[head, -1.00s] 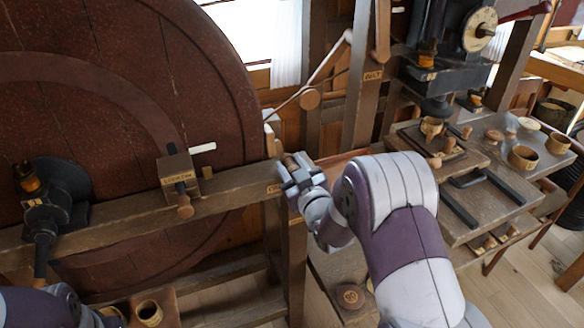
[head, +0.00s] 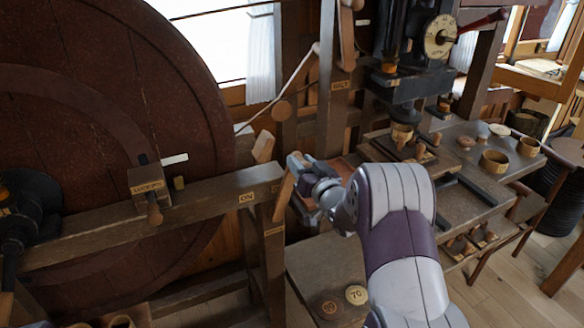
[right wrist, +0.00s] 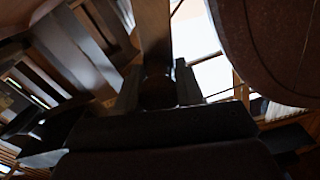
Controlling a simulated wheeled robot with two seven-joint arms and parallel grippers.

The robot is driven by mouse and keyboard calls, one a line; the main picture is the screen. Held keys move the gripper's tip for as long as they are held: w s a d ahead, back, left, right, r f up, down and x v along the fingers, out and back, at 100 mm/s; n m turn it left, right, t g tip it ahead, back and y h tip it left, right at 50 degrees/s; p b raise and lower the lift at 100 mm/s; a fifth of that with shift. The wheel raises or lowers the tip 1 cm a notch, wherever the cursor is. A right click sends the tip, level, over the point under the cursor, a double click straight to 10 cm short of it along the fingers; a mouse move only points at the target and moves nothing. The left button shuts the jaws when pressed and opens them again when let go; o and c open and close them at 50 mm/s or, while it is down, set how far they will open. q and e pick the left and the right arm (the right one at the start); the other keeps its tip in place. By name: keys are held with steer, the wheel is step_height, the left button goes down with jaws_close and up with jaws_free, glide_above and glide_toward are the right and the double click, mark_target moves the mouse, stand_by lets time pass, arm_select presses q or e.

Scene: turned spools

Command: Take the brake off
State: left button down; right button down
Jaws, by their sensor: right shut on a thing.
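The brake lever (head: 284,194) is a light wooden handle at the right end of the wheel's beam, tilted in the head view. My right gripper (head: 298,188) is shut on it; its fingers hide part of it. In the right wrist view a dark shaft (right wrist: 156,40) runs up between the gripper fingers (right wrist: 158,92). The wooden brake block (head: 263,147) stands above the beam, with a narrow gap to the rim of the big brown wheel (head: 205,110). An "ON" label (head: 246,198) is on the beam. My left gripper is out of view.
The beam (head: 100,232) carries a labelled block with a peg (head: 148,190). A bench with cups (head: 494,161) and a drill-like machine (head: 405,75) stand at right. Two round tokens, one marked 70 (head: 356,295), lie on a low shelf below my right arm.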

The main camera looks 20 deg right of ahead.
steer(key=shift+d+r, duration=0.15)
steer(key=shift+d, duration=0.35)
steer(key=c, duration=0.9)
jaws_free()
steer(key=shift+o, duration=1)
steer(key=shift+d, duration=0.2)
steer(key=shift+f, duration=0.2)
steer(key=shift+s, duration=0.1)
steer(key=shift+s+a, duration=0.1)
steer(key=shift+s, duration=0.15)
steer(key=s+b, duration=0.1)
steer(key=s, duration=1.1)
steer(key=shift+b, duration=0.3)
